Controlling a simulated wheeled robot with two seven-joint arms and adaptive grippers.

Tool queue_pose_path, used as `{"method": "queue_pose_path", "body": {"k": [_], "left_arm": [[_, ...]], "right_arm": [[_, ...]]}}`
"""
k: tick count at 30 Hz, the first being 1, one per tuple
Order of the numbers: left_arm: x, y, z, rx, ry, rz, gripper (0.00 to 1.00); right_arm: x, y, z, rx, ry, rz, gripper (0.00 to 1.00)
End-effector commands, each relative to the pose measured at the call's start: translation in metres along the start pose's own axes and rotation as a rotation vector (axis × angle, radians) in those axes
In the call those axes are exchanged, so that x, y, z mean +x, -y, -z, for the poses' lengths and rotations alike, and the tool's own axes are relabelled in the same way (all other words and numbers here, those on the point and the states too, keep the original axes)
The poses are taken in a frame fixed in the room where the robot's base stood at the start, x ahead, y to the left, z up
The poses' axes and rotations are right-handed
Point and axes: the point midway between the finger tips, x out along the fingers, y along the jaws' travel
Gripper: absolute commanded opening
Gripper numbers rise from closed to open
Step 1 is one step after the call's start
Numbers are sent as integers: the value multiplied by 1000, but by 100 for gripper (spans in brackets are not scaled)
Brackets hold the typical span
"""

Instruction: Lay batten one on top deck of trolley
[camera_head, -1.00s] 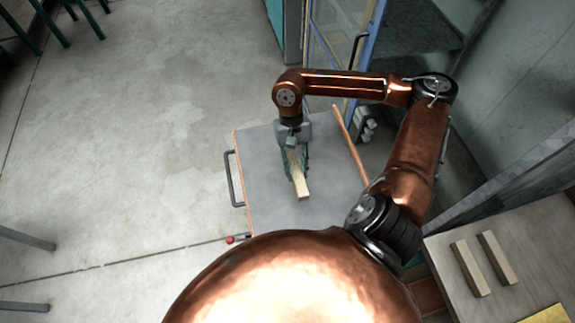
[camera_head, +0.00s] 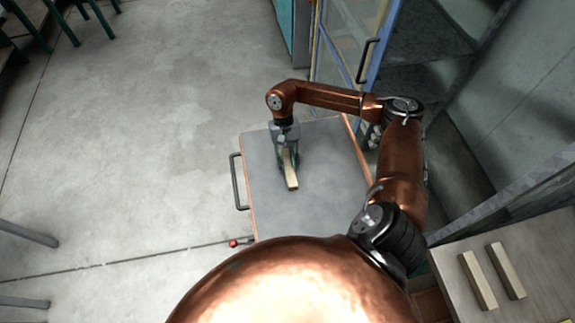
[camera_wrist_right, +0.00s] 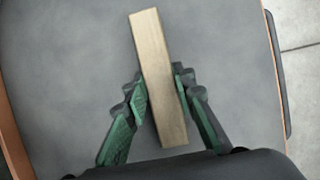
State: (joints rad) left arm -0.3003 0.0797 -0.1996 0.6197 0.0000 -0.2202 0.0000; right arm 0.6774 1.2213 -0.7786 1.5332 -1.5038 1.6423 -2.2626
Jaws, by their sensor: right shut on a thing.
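A pale wooden batten (camera_head: 291,176) is at the trolley's grey top deck (camera_head: 325,195), over its left part in the head view. My right gripper (camera_head: 288,158) is shut on the batten from above. In the right wrist view the batten (camera_wrist_right: 158,75) stands between the green fingers of my right gripper (camera_wrist_right: 160,95), with the bare deck (camera_wrist_right: 75,70) around it. I cannot tell whether the batten touches the deck or is just above it. My left gripper is not in view.
Two more battens (camera_head: 478,280) (camera_head: 506,270) lie on a table (camera_head: 540,255) at the lower right. The trolley's black handle (camera_head: 238,182) is on its left side. A blue-framed glass door (camera_head: 350,45) stands behind. Open floor (camera_head: 160,130) lies to the left.

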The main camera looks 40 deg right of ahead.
Motion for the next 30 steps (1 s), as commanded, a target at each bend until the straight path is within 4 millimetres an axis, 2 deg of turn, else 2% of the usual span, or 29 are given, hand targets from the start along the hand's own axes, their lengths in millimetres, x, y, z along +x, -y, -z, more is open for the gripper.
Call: {"method": "queue_pose_path", "body": {"k": [10,11,18,26,30], "left_arm": [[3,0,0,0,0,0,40],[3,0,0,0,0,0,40],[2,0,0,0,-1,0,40],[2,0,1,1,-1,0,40],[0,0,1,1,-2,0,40]], "right_arm": [[4,0,2,-1,-2,2,0],[5,0,2,0,-2,1,25],[4,0,2,0,-2,2,41],[3,0,2,0,-2,2,41],[-4,1,1,0,-4,2,41]]}}
